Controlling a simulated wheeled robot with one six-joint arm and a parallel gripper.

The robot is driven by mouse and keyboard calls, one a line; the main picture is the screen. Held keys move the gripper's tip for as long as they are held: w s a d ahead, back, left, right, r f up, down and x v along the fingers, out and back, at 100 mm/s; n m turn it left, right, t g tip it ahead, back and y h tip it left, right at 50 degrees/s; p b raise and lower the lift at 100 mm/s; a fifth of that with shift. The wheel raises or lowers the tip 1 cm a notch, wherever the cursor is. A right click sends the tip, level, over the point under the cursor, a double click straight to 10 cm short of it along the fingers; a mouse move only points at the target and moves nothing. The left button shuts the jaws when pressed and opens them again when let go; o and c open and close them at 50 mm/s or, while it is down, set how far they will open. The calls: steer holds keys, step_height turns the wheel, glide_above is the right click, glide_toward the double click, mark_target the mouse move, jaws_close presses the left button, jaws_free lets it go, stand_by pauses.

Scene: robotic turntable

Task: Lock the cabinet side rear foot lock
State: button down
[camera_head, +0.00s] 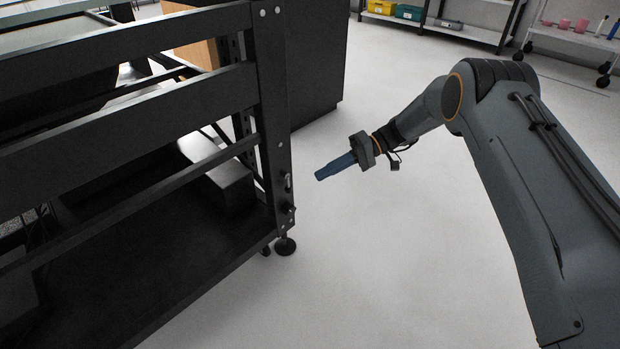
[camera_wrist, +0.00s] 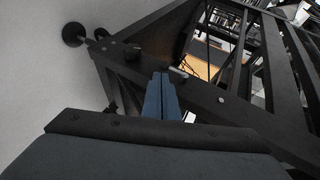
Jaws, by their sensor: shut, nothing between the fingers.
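The black metal frame (camera_head: 270,110) stands on the left in the head view. Its near corner post ends in a round black foot (camera_head: 285,246) on the floor. Small lock hardware sits low on this post: a silver piece (camera_head: 287,183) and a dark knob (camera_head: 289,208) below it. My gripper (camera_head: 320,177), with blue fingers, is shut and empty, to the right of the post at about the silver piece's picture height. In the wrist view the fingertips (camera_wrist: 161,76) point toward the post, between the dark knob (camera_wrist: 133,52) and silver piece (camera_wrist: 179,72). The foot (camera_wrist: 73,34) shows at upper left. Contact is not clear.
A dark cabinet (camera_head: 315,60) stands behind the post. White shelving (camera_head: 435,28) with bins is at the back, and a white cart (camera_head: 580,38) at the back right. The pale floor (camera_head: 390,270) between the frame and my arm is clear.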

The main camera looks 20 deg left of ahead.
steer(key=v, duration=0.6)
steer(key=shift+w+d+p, duration=0.25)
steer(key=shift+w+p, duration=0.1)
steer(key=shift+w, duration=0.05)
steer(key=shift+r, duration=0.1)
